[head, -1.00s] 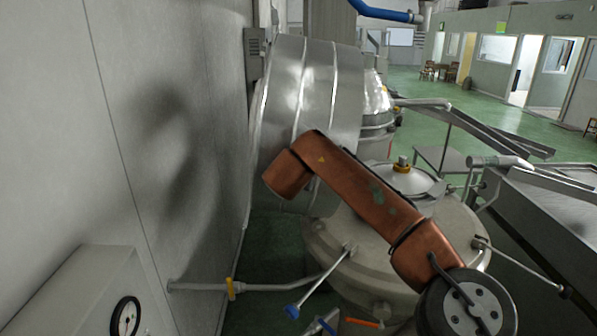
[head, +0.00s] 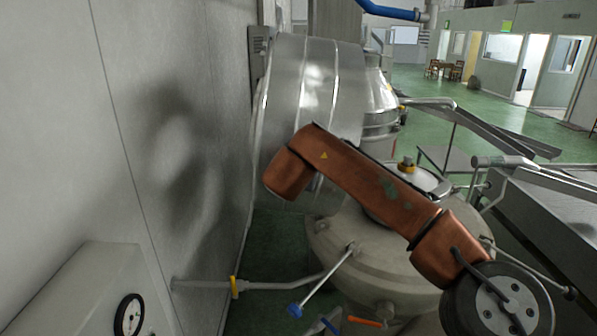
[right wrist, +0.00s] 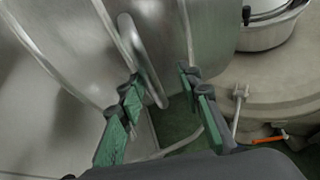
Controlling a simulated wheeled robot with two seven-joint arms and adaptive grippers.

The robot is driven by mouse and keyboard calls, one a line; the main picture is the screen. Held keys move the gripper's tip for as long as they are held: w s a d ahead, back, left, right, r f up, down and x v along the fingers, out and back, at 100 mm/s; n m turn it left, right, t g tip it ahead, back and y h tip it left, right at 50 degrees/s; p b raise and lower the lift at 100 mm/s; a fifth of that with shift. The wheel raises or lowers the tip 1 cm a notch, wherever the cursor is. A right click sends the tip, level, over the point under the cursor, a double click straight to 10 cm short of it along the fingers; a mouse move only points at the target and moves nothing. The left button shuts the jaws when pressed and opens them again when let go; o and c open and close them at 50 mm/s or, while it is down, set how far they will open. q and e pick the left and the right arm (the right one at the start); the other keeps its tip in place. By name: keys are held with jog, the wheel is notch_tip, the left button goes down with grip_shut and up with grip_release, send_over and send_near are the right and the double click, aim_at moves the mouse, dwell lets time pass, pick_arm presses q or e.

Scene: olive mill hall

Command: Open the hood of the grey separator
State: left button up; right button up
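The grey separator has a wide pale grey body (head: 350,243) with a round lid-like centre, partly behind my copper-coloured right arm. Its big ribbed steel hood (head: 318,75) stands tilted up on edge at the body's left, by the metal wall. In the right wrist view a curved tubular handle (right wrist: 140,58) shows on the hood's steel surface. My right gripper (right wrist: 160,85) is open there, its green-padded fingers apart. The handle's lower part appears between them in the picture; I cannot tell contact. In the head view my arm hides that gripper. My left gripper is not in view.
A metal wall (head: 175,110) rises close on the left, with a gauge box (head: 95,290) in front. A pipe with a yellow valve (head: 236,287) runs to the separator. A metal trough (head: 560,225) stands at right.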

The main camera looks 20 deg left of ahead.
jog(key=v, duration=0.9)
jog(key=shift+a, duration=0.1)
